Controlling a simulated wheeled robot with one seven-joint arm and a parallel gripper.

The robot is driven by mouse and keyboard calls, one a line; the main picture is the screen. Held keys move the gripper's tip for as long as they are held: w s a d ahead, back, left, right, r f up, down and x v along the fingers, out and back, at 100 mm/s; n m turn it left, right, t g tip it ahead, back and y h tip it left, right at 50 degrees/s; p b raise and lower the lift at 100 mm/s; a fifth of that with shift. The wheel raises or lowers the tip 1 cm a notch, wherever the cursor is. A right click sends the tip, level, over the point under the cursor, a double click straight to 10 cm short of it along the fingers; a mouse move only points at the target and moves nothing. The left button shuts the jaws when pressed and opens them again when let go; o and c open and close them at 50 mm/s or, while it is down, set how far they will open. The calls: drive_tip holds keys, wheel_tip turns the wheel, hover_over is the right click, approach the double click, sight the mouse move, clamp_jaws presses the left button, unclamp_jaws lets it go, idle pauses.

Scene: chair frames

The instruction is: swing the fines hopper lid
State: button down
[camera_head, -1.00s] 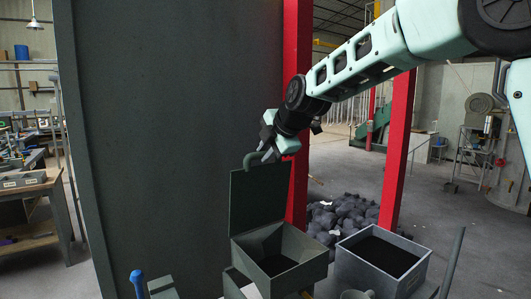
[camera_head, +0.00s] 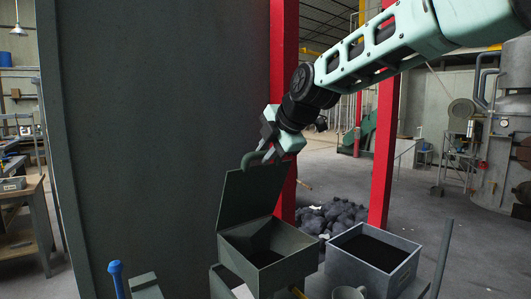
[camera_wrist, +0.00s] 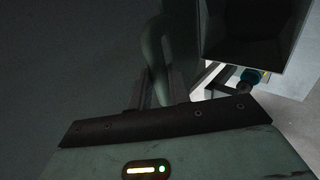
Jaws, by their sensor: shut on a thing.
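The fines hopper is a grey-green open box (camera_head: 290,268) at the lower middle of the head view. Its lid (camera_head: 248,198) stands up from the back edge, tilted a little backward. A curved handle (camera_head: 252,157) sits on the lid's top edge. My gripper (camera_head: 265,152) is shut on this handle. In the wrist view the handle (camera_wrist: 178,60) runs down between my dark fingers (camera_wrist: 165,92), and the hopper's dark inside shows at the upper right. The fingertips are small and partly hidden in the head view.
A grey bin of dark material (camera_head: 372,262) stands right of the hopper, with a mug (camera_head: 348,293) in front. A blue-handled tool (camera_head: 115,275) is at lower left. A large dark panel (camera_head: 150,130) and red posts (camera_head: 385,140) stand behind. Dark lumps (camera_head: 325,217) lie on the floor.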

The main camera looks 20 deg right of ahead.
drive_tip(key=b, duration=0.1)
drive_tip(key=s+f+b, duration=0.1)
drive_tip(key=shift+s+d+f+b, duration=0.3)
drive_tip(key=s+b, duration=0.2)
drive_tip(key=s+d+f+b, duration=0.1)
drive_tip(key=shift+s+d+f+b, duration=0.2)
drive_tip(key=shift+s+f+b, duration=0.45)
drive_tip(key=shift+b, duration=0.4)
drive_tip(key=shift+s+d+f+b, duration=0.2)
drive_tip(key=shift+s+f+b, duration=0.5)
drive_tip(key=shift+b, duration=0.4)
drive_tip(key=shift+s+d+f+b, duration=0.2)
drive_tip(key=shift+s+f+b, duration=0.45)
drive_tip(key=shift+b, duration=0.4)
